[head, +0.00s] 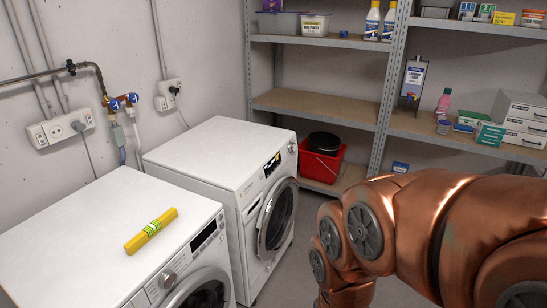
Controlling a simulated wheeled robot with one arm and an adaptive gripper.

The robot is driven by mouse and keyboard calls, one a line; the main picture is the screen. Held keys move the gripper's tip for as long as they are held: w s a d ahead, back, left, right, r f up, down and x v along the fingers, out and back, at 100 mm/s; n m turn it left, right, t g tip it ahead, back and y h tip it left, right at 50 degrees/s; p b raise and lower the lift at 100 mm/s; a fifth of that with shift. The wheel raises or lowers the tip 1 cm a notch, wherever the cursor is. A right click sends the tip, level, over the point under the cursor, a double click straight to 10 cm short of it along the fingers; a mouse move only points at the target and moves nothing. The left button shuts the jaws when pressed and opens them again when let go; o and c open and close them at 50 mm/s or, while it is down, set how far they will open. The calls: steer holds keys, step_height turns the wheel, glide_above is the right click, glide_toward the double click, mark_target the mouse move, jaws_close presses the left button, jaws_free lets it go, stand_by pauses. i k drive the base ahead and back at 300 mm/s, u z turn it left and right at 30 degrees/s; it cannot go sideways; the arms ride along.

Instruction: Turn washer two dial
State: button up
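Two white front-loading washers stand side by side on the left. The nearer washer (60,240) shows its top, a dark display and a round silver dial (166,279) at the lower edge of the view. The farther washer (210,150) shows its control panel with a small display and a round dial (292,147) near the panel's right end. Its round door is shut. No number shows on either washer, so I cannot tell which is washer two. My copper arm reaches in from the right, in front of the washers and apart from them. My gripper is out of view below the frame.
A red bucket (321,161) with a black item stands right of the farther washer. Metal shelves (316,107) with bottles and boxes line the back. Some floor (283,270) is free between the farther washer and my arm.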

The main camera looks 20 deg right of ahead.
mark_target(292, 146)
steer(key=u, duration=0.4)
steer(key=k, duration=0.9)
steer(key=z, duration=0.5)
steer(key=i, duration=0.65)
steer(key=z, duration=0.8)
steer(key=i, duration=0.8)
steer(key=u, duration=0.65)
steer(key=i, duration=0.7)
steer(key=u, duration=0.7)
